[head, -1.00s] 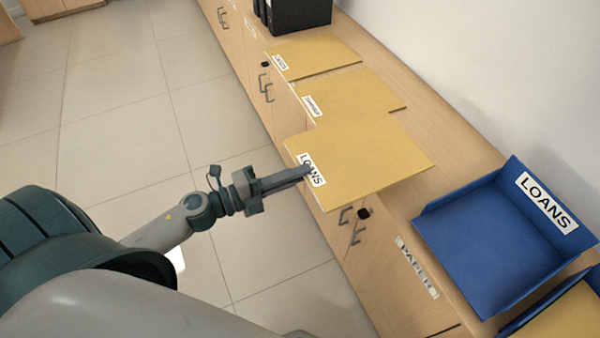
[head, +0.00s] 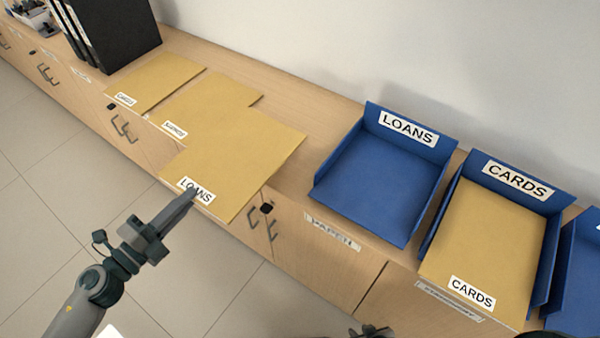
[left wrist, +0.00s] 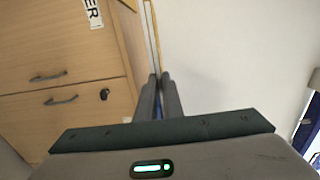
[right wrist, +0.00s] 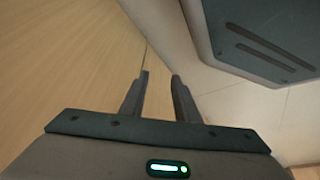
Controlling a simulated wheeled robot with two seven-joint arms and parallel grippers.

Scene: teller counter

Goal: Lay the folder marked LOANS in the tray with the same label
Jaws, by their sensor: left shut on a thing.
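The yellow LOANS folder (head: 240,150) sticks out past the counter's front edge, its label at the front. My left gripper (head: 186,203) is shut on its front edge beside the label. In the left wrist view my left fingers (left wrist: 158,95) are together, with the folder hard to make out. The blue LOANS tray (head: 375,185) stands to the right on the counter, empty, its label on the raised back wall. My right gripper (right wrist: 158,85) is open with nothing between its fingers; only a piece of it shows at the head view's bottom edge.
Two more yellow folders, one marked CARDS (head: 155,80) and one with an unreadable label (head: 205,100), lie left of the LOANS folder. A blue CARDS tray (head: 545,270) holding a CARDS folder (head: 490,235) is right of the LOANS tray. Black binders (head: 120,35) stand at the left.

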